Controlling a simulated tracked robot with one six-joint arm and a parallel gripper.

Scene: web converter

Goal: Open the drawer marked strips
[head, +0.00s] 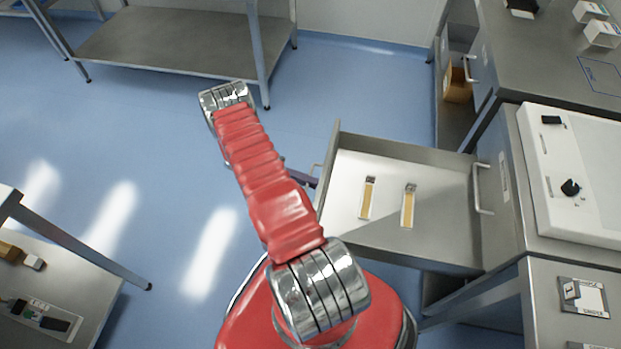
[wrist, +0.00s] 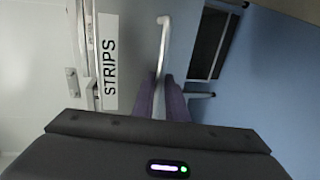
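The drawer marked strips (head: 345,148) stands pulled well out to the left of its steel cabinet in the head view. Two tan strips (head: 367,198) (head: 408,206) with metal clips lie flat on its white floor. In the wrist view the STRIPS label (wrist: 109,62) is on the drawer front, beside its upright bar handle (wrist: 164,40). My gripper (wrist: 160,82) has its two dark fingers on either side of the handle's lower part, closed on it. In the head view my wrist and arm hide most of the gripper.
A white machine (head: 580,170) sits on the cabinet. A steel shelf table (head: 170,45) stands at the back, another bench (head: 60,300) at lower left. Blue floor (head: 150,150) is clear between.

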